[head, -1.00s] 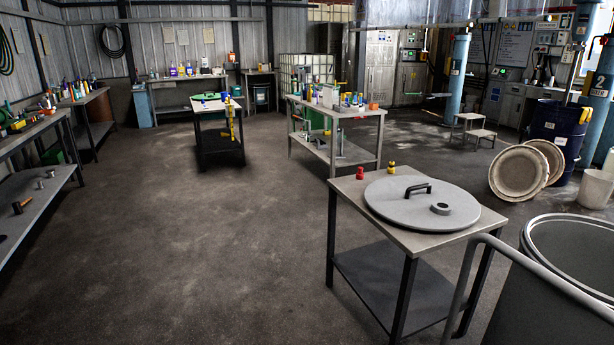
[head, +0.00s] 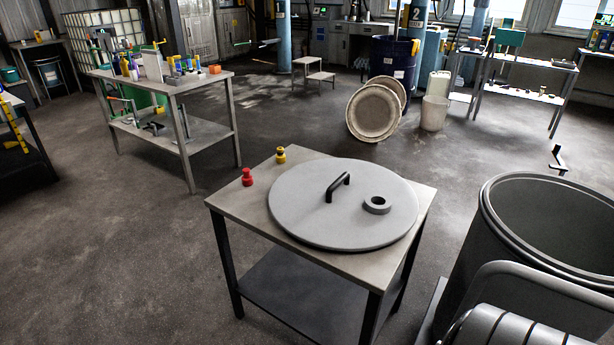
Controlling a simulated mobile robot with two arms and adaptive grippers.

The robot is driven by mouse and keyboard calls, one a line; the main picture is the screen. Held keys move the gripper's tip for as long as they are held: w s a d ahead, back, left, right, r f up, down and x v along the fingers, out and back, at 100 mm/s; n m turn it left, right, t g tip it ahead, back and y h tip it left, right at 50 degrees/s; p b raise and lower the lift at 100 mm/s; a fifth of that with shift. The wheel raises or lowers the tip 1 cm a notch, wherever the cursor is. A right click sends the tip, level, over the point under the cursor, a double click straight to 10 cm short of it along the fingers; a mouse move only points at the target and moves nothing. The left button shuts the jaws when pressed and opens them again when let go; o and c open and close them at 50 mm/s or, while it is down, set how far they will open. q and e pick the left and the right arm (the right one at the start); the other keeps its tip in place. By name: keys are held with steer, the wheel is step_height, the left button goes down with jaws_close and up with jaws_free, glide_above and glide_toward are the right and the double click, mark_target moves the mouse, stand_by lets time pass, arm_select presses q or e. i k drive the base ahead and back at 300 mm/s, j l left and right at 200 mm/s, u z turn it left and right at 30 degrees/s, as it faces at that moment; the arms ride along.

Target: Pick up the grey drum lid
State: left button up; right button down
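The grey drum lid (head: 310,222) is a round flat disc lying on a small metal table (head: 232,202) in front of me. A black bar handle (head: 338,187) stands up near its middle, and a grey ring-shaped fitting (head: 377,205) sits to the right of the handle. The lid reaches close to the table's right and back edges. Neither of my grippers shows in the head view.
Red (head: 247,177) and yellow (head: 280,155) small fittings stand on the table left of the lid. An open grey drum (head: 490,245) stands at the right, with a curved rail in front. A cluttered workbench (head: 205,78) is behind left. Floor at the left is clear.

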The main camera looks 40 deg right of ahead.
mark_target(333, 205)
steer(key=i, duration=2.2)
steer(key=i+z, duration=0.15)
steer(key=z, duration=0.3)
steer(key=i+z, duration=0.1)
steer(key=z, duration=0.3)
steer(key=i+j+z, duration=0.15)
steer(key=z, duration=0.3)
steer(key=i+j+z, duration=0.1)
steer(key=z, duration=0.35)
